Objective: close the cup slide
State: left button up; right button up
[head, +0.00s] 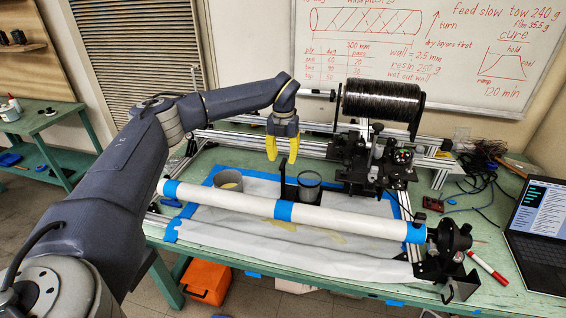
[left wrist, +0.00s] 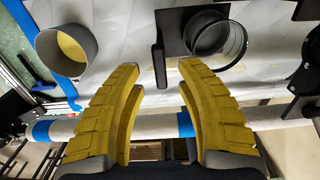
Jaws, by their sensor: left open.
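My left gripper (head: 282,158) is open and empty, its yellow fingers pointing down above the black cup slide (head: 289,189). In the left wrist view the two fingertips (left wrist: 160,80) lie on either side of the slide's upright black tab (left wrist: 159,66), with gaps to both; I cannot tell their height above it. A dark, clear-walled ring or cup (head: 309,186) stands at the slide, right of the tab; it also shows in the left wrist view (left wrist: 236,42). A grey cup (head: 228,180) with yellow liquid stands apart to the left. My right gripper is out of view.
A long white tube (head: 340,220) with blue tape runs across the front. Behind stands a black tow spool (head: 382,103) on an aluminium frame. A laptop (head: 540,235) and red marker (head: 487,268) lie right. White sheet (head: 215,215) covers the bench around the cups.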

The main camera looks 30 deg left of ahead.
pick_arm(q)
jog(key=shift+f, duration=1.2)
grip_shut()
